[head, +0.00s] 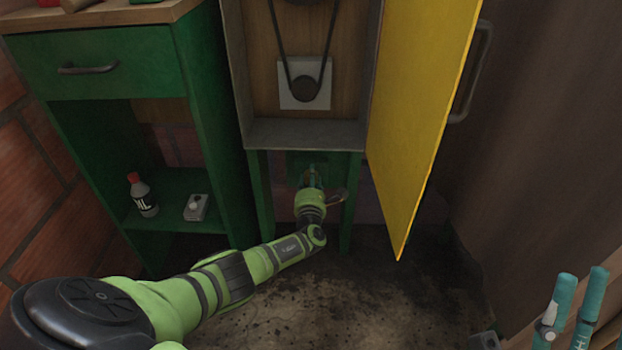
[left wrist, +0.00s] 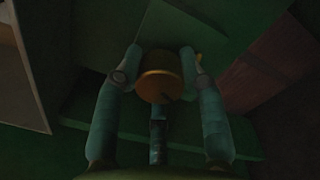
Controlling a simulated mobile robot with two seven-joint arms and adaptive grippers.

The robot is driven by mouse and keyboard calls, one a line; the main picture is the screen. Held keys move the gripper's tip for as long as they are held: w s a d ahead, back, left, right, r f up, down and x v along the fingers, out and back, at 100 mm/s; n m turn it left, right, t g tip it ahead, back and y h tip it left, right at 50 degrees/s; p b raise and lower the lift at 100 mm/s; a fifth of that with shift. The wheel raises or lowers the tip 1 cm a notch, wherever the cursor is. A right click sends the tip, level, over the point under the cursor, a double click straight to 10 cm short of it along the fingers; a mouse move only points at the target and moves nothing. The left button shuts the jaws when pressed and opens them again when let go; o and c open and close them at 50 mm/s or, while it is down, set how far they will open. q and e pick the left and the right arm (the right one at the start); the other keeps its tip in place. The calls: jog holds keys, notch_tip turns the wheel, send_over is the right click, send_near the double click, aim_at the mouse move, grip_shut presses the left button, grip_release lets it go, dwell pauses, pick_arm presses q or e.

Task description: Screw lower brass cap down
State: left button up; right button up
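The brass cap (left wrist: 160,82) shows in the left wrist view as a round, dull gold cylinder in front of a dark green surface. My left gripper (left wrist: 159,66) has two teal fingers at the cap's left and right sides and a third below it. Whether the fingertips touch the cap is too dark to tell. In the head view my left gripper (head: 312,176) reaches under the cabinet between its green legs, and the cap is hidden there. My right gripper (head: 577,292) is at the lower right edge, partly cut off, its teal fingers apart and empty.
The grey cabinet (head: 305,133) with a belt and pulley stands above my left gripper. Its yellow door (head: 420,110) hangs open on the right. A green workbench (head: 105,68) on the left holds a bottle (head: 143,196) and a small grey box (head: 196,207) on its low shelf.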

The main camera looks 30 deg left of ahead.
pick_arm(q)
jog(key=o, duration=0.3)
jog(key=shift+s+d+f, duration=0.15)
jog(key=shift+s+d, duration=0.1)
jog(key=shift+s, duration=0.15)
jog(key=v, duration=1.1)
